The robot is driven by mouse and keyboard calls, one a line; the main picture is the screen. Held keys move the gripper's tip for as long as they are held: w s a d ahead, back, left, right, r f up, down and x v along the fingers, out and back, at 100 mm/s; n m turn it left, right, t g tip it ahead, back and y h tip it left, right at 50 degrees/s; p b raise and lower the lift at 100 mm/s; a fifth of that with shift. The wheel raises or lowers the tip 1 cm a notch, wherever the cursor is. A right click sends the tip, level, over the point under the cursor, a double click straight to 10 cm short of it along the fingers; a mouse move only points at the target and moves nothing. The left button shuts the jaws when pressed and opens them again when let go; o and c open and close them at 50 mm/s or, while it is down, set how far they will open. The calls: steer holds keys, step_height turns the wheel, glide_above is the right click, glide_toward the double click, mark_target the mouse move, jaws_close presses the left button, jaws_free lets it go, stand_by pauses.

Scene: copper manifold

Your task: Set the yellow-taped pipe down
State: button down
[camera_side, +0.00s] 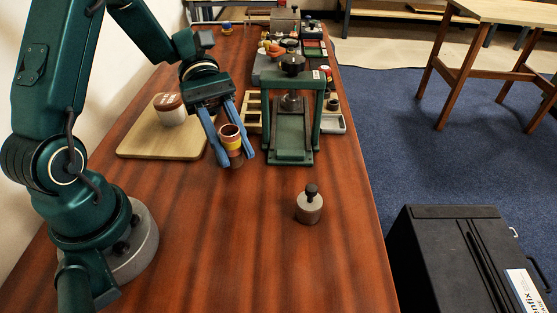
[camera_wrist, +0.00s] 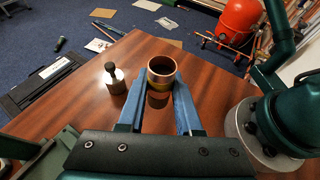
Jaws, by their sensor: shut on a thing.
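The yellow-taped pipe (camera_side: 231,139) is a short copper tube with a yellow band, upright with its open end up. My gripper (camera_side: 236,158) has its two blue fingers shut on it, one on each side. In the wrist view the pipe (camera_wrist: 161,69) sits between the fingertips of my gripper (camera_wrist: 160,84), and I look partly into its mouth. A dark patch shows on the wood below it. The pipe appears to be just above the table, but I cannot tell the exact gap.
A green press-like stand (camera_side: 291,115) is close right of the pipe. A grey weight with a black knob (camera_side: 309,205) stands nearer the front, right. A wooden board (camera_side: 150,143) with a lidded jar (camera_side: 170,108) lies left. The table's front middle (camera_side: 230,240) is clear.

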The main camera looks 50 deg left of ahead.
steer(key=w+d+n+t, duration=0.1)
steer(key=w+d+t, duration=0.1)
steer(key=w+d, duration=0.25)
steer(key=g, duration=0.1)
glide_above(338, 306)
steer(key=f, duration=0.6)
steer(key=shift+a, duration=0.3)
steer(key=shift+d+f, duration=0.25)
steer(key=shift+f, duration=1.9)
steer(key=shift+f, duration=0.1)
steer(key=c, duration=0.6)
jaws_free()
